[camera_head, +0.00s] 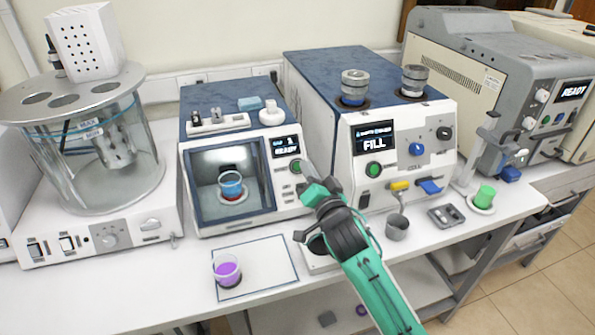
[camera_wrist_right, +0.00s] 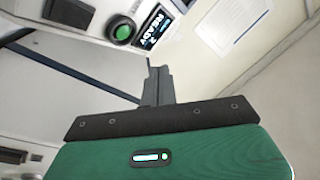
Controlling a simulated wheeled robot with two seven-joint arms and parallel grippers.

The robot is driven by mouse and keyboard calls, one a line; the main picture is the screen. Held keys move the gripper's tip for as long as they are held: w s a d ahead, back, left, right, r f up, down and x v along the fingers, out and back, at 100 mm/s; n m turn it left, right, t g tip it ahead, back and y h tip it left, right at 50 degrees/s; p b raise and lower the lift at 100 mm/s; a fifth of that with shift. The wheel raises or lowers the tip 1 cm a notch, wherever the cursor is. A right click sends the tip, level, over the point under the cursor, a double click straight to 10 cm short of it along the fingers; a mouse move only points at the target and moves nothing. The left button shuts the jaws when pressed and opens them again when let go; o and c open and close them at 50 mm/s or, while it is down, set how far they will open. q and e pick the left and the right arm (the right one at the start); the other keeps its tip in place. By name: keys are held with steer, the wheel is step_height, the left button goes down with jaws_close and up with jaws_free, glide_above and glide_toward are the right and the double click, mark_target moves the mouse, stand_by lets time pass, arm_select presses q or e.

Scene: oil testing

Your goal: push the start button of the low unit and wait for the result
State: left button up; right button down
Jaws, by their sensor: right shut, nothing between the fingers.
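The low unit (camera_head: 237,220) is a white box with a blue top and a windowed chamber, where a cup (camera_head: 230,184) with red and blue contents stands. Its small display (camera_head: 286,146) reads READY. The round green start button (camera_head: 295,165) is below the display; the wrist view shows the button (camera_wrist_right: 122,31) beside the READY display (camera_wrist_right: 158,22). My right gripper (camera_head: 304,178) is shut and empty in front of the unit's right panel, just below the button. Its closed fingertips (camera_wrist_right: 154,68) appear apart from the button. My left gripper is not in view.
A taller unit (camera_head: 410,170) showing FILL stands to the right, with a metal cup (camera_head: 397,227) before it. A glass bath (camera_head: 90,150) stands left. A cup of purple liquid (camera_head: 227,270) sits on a white mat (camera_head: 270,257) in front. Small items lie on the low unit's top.

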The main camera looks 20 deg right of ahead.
mark_target(297, 166)
steer(key=w+f+b, duration=0.2)
steer(key=w+f, duration=0.1)
steer(key=shift+w, duration=0.3)
steer(key=shift+w+a+f, duration=0.1)
steer(key=shift+w+f, duration=0.1)
steer(key=shift+w, duration=0.2)
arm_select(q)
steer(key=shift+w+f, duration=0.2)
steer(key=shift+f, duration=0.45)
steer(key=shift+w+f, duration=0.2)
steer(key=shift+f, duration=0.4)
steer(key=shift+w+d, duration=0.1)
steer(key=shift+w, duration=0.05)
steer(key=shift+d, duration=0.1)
